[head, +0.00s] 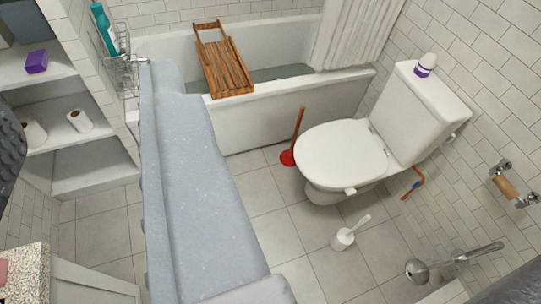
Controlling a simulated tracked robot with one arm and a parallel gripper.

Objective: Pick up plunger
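The plunger (295,140) stands on the tiled floor between the bathtub and the toilet. Its red cup (288,158) rests on the floor and its wooden handle rises, leaning slightly right, in front of the tub's side.
The toilet (345,155) is right of the plunger. A white brush in its holder (343,238) stands nearer. The bathtub (270,115) is behind, with a wooden rack (225,65). A large pale blue-grey shape (195,190) blocks the left-centre; tiled floor (265,205) shows beside it.

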